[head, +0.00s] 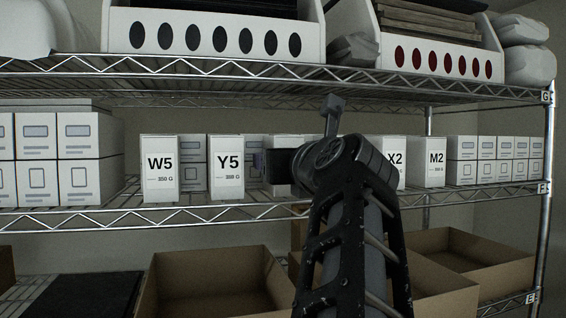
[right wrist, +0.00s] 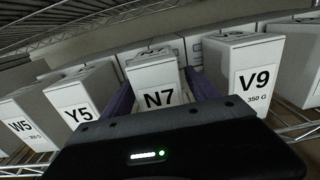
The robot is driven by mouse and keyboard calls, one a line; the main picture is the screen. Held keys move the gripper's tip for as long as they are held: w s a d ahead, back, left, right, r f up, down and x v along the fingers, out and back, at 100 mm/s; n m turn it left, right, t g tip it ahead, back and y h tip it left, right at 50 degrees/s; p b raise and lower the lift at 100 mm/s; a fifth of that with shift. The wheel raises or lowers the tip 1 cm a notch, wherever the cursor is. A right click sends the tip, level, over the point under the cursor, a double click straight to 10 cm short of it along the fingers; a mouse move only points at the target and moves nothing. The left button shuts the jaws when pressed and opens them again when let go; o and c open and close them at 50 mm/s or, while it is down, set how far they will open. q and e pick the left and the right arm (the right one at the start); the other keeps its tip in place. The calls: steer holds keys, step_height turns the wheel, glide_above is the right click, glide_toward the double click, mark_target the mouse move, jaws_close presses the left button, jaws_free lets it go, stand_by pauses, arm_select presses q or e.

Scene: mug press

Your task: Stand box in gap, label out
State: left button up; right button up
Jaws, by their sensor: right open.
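The white box labelled N7 (right wrist: 155,75) stands upright in the right wrist view, between box Y5 (right wrist: 85,95) and box V9 (right wrist: 245,65), with its label facing out. My right gripper (right wrist: 160,84) is open, with one purple finger on each side of N7; I cannot tell whether they touch it. In the head view my right gripper (head: 266,162) reaches the middle shelf and hides most of the box behind it. Y5 (head: 226,185) stands left of the gripper there. My left gripper is not in view.
Box W5 (head: 160,185) stands left of Y5; X2 (head: 398,175) and M2 (head: 432,175) stand right of my arm. Smaller boxes (head: 92,140) are stacked at the left. The wire shelf above (head: 250,72) holds white bins. Open cardboard boxes (head: 215,260) sit below.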

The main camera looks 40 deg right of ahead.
steer(key=b+v, duration=0.2)
steer(key=v, duration=0.9)
steer(key=shift+s+b, duration=0.2)
steer(key=shift+b, duration=0.2)
